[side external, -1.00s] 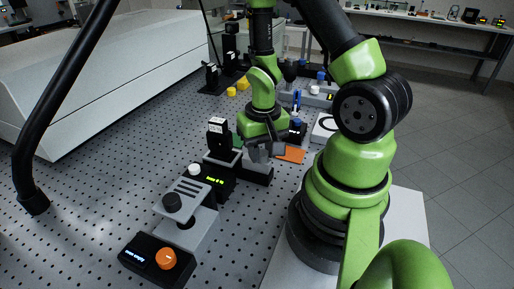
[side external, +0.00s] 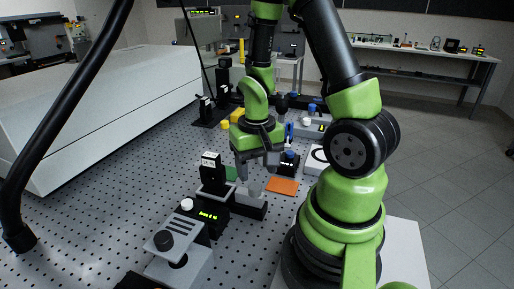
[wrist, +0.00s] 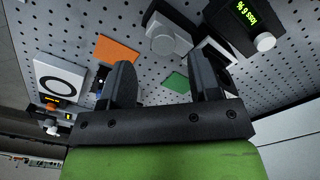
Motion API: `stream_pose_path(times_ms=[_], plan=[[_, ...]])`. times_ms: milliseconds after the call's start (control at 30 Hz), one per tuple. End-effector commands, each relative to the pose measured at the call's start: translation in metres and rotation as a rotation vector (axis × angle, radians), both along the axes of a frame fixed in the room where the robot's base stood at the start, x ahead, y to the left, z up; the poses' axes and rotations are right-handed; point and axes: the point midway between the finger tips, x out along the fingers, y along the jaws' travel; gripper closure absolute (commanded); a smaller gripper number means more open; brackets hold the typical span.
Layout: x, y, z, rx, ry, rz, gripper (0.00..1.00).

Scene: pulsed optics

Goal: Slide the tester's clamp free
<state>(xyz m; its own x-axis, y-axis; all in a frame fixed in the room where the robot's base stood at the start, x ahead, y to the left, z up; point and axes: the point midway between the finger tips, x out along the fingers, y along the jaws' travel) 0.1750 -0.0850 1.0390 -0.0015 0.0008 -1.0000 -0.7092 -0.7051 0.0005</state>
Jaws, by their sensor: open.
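The tester (side external: 205,214) is a dark box with a lit yellow-green readout and a white knob (side external: 187,204). Its readout (wrist: 247,14) also shows at the top right of the wrist view. Beside it is a dark block with a light grey cylinder (side external: 255,188), which looks like the clamp; the cylinder also shows in the wrist view (wrist: 162,38). My gripper (side external: 257,162) points down above this cylinder. In the wrist view my gripper (wrist: 160,75) has its jaws apart with nothing between them, and the cylinder lies beyond the tips.
A black post with a white label (side external: 211,172) stands close left of the cylinder. An orange plate (side external: 283,186) and a green plate (side external: 231,173) lie flat nearby. A white ring-marked plate (wrist: 60,80) lies left.

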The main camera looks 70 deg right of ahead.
Motion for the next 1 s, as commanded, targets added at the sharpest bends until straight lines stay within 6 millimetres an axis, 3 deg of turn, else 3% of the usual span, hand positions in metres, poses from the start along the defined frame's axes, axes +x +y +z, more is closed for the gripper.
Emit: stream_pose_path(times_ms=[100, 333, 1000], plan=[[0.001, -0.001, 0.020, -0.004, -0.008, -0.001, 0.44], [0.001, -0.001, 0.045, -0.002, -0.004, 0.000, 0.44], [0.001, 0.002, 0.056, -0.004, -0.014, 0.008, 0.44]])
